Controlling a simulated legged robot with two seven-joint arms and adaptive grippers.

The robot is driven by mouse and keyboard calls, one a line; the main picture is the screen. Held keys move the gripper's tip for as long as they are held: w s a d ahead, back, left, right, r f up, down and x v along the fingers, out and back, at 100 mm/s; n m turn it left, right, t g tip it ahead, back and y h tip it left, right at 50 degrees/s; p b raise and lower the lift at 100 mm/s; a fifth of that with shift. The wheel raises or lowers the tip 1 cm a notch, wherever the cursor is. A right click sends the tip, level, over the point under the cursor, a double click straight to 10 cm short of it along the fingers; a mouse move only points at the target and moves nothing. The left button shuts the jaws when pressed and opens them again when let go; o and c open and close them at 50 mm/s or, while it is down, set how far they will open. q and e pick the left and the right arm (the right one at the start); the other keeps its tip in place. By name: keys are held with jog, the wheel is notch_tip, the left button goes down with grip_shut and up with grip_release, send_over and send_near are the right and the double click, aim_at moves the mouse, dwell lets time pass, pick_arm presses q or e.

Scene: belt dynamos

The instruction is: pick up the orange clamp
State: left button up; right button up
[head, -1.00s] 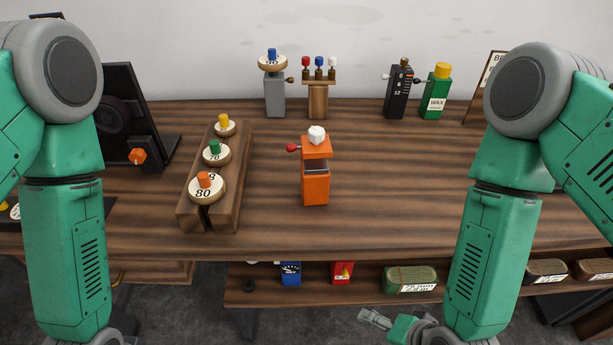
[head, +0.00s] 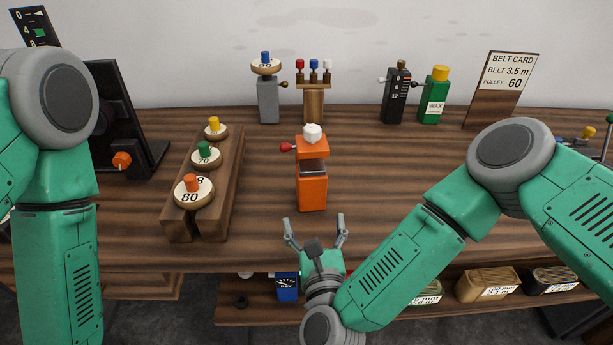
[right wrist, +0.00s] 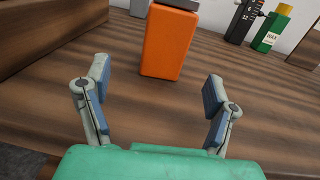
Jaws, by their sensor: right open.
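The orange clamp (head: 312,190) stands upright on the wooden bench near its middle. It has a white knob on top and a red knob on its left side. My right gripper (head: 315,226) is open and empty, just in front of the clamp at the bench's front edge. In the right wrist view the lower body of the clamp (right wrist: 170,42) stands ahead, between and beyond the two open fingers (right wrist: 155,92), not touching them. My left arm hangs at the left of the head view, and its gripper is out of the frame.
A wooden rack (head: 225,185) with several numbered pulleys stands left of the clamp. A grey post (head: 268,102), a black device (head: 396,98), a green wax bottle (head: 433,100) and a belt card (head: 503,85) stand at the back. The bench right of the clamp is clear.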

aim_at(311, 148)
jog(key=w, duration=0.4)
jog(key=shift+w+d, duration=0.35)
jog(key=shift+d, duration=0.05)
jog(key=shift+w, duration=0.6)
jog(key=w, duration=0.2)
jog(key=w+a, duration=0.1)
jog(key=w, duration=0.1)
jog(key=shift+w+a+p, duration=0.15)
jog(key=shift+w+p, duration=0.1)
jog(key=shift+p, duration=0.1)
jog(key=shift+w, duration=0.4)
jog(key=shift+d, duration=0.25)
grip_shut()
jog(key=c, duration=1.8)
grip_release()
jog(key=shift+a+r, duration=0.15)
jog(key=c, duration=1.8)
grip_release()
jog(key=shift+r, duration=0.4)
jog(key=c, duration=1.8)
grip_release()
notch_tip(311, 148, up, 9)
jog(key=shift+r, duration=0.1)
pick_arm(q)
jog(key=shift+s+d+r, duration=0.1)
jog(key=shift+d+r, duration=0.25)
pick_arm(e)
jog(key=c, duration=1.8)
grip_release()
